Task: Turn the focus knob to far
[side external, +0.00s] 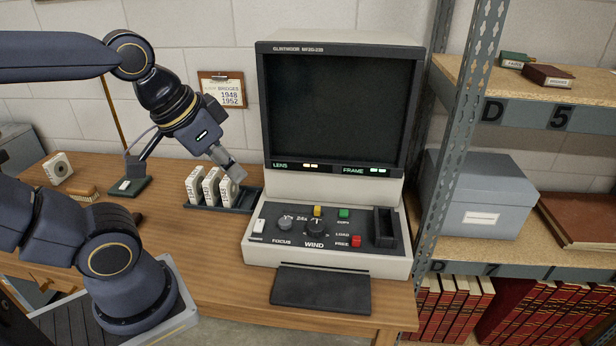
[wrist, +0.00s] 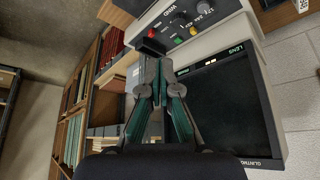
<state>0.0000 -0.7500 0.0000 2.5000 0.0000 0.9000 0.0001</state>
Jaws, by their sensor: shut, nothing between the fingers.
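The microfilm reader's control panel (side external: 262,250) faces the front of the desk. Its focus knob (side external: 285,223) is a small grey round knob at the panel's left, above the word FOCUS. It also shows at the top edge of the wrist view (wrist: 204,7). Its pointer direction is too small to read. My gripper (side external: 238,174) is shut and empty, up and to the left of the panel, near the boxes in the rack and apart from the knob.
The larger black wind knob (side external: 316,228) sits right beside the focus knob, with yellow, green and red buttons around. The dark screen (side external: 335,110) rises behind. White boxes (side external: 210,187) stand in a dark rack at left. A metal shelf post (side external: 455,150) stands close at right.

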